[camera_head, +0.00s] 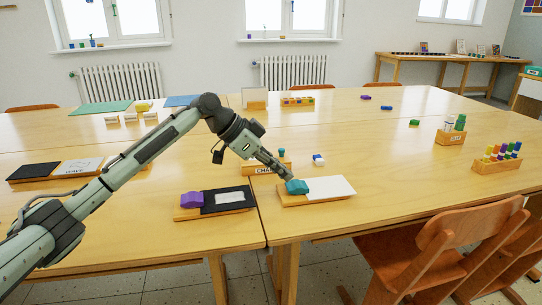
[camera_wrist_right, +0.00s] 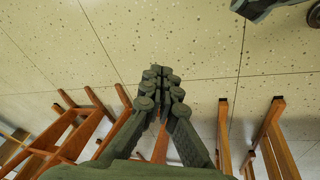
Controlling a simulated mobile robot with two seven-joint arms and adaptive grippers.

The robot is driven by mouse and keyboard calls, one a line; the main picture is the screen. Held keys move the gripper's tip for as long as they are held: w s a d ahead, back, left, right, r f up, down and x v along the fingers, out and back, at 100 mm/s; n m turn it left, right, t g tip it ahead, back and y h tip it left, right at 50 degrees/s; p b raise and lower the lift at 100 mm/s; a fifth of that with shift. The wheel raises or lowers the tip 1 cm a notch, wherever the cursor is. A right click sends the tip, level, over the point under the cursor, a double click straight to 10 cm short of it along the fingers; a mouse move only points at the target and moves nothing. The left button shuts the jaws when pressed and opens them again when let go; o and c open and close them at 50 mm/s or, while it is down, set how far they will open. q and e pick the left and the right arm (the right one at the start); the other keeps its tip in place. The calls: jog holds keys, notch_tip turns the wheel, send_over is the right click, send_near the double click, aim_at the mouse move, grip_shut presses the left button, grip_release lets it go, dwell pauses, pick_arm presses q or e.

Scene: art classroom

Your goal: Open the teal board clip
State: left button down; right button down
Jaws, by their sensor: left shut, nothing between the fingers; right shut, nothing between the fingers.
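The teal board clip (camera_head: 297,187) sits at the left end of a wooden board (camera_head: 290,201) with a white sheet (camera_head: 329,188) on it, near the front edge of the table. My left gripper (camera_head: 288,177) is shut and empty, its fingertips right at the top of the teal clip. I cannot tell whether they touch it. The clip looks down on the board. In the right wrist view my right gripper (camera_wrist_right: 160,72) is shut and empty, over the floor and away from the table top.
A second board (camera_head: 222,212) with a purple clip (camera_head: 192,200) lies to the left. Behind the teal clip stand a wooden block lettered "CHA" (camera_head: 263,168) and a small blue-and-white piece (camera_head: 318,160). A wooden chair (camera_head: 440,250) stands at the front right. The table right of the white sheet is clear.

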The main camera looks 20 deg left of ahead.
aim_at(288, 191)
pick_arm(q)
notch_tip(288, 191, down, 2)
jog(key=shift+a, duration=0.15)
jog(key=shift+f, duration=0.3)
pick_arm(e)
jog(key=shift+s+f, duration=0.15)
jog(key=shift+f, duration=0.05)
pick_arm(q)
jog(key=shift+f, duration=0.1)
